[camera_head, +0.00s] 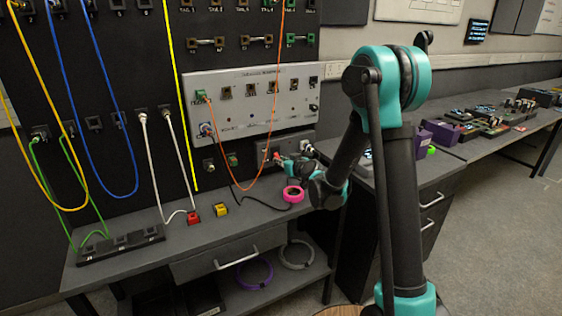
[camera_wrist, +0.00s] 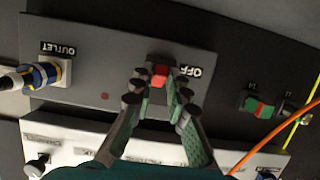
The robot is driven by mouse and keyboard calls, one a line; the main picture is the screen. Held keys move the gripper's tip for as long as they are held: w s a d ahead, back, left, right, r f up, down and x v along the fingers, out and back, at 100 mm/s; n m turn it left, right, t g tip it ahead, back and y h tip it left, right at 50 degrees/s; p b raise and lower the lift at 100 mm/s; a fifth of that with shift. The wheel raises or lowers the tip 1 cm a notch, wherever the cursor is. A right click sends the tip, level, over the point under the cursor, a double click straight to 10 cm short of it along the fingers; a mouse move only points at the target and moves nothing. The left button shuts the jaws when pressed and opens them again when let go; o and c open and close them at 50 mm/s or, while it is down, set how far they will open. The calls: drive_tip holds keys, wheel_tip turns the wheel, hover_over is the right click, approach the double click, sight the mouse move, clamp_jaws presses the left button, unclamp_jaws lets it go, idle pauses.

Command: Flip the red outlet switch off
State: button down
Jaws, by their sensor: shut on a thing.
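The red outlet switch (camera_wrist: 159,75) sits on a grey panel (camera_wrist: 92,88) beside a printed OFF label (camera_wrist: 190,71). My gripper (camera_wrist: 158,88) is at the switch, with its fingertips on either side of the red rocker and closed on it. An OUTLET label (camera_wrist: 58,49) and a socket with a blue and yellow plug (camera_wrist: 42,75) are at the left of the same panel. In the head view my gripper (camera_head: 283,160) reaches the small outlet panel (camera_head: 262,153) low on the black board. The switch is mostly hidden there by the gripper.
A white panel (camera_head: 228,112) with an orange cable (camera_head: 240,158) hangs just above the outlet panel. A pink ring (camera_head: 293,194), a yellow block (camera_head: 220,209) and a red block (camera_head: 193,217) are on the bench below. A green and red connector (camera_wrist: 258,107) is right of the switch in the wrist view.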

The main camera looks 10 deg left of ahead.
drive_tip(key=c, duration=1.5)
unclamp_jaws()
drive_tip(key=v, duration=1.2)
drive_tip(key=shift+s, duration=0.1)
drive_tip(key=s+d+f+m+g+h, duration=0.2)
drive_tip(key=s+d+f, duration=0.1)
drive_tip(key=s+d, duration=0.4)
drive_tip(key=s+d+f+m+g+h, duration=0.2)
drive_tip(key=s+d+f+g+h, duration=0.1)
drive_tip(key=s+d, duration=0.5)
drive_tip(key=s+d+f+m+g+h, duration=0.2)
drive_tip(key=s+d+f, duration=0.3)
drive_tip(key=s, duration=0.8)
drive_tip(key=shift+s+d+f+m+g+h, duration=0.1)
drive_tip(key=shift+d+f+m+g+h, duration=0.15)
drive_tip(key=shift+d, duration=0.4)
drive_tip(key=shift+s+d+m+g+h, duration=0.15)
drive_tip(key=shift+d+g+h, duration=0.15)
drive_tip(key=shift+d, duration=0.35)
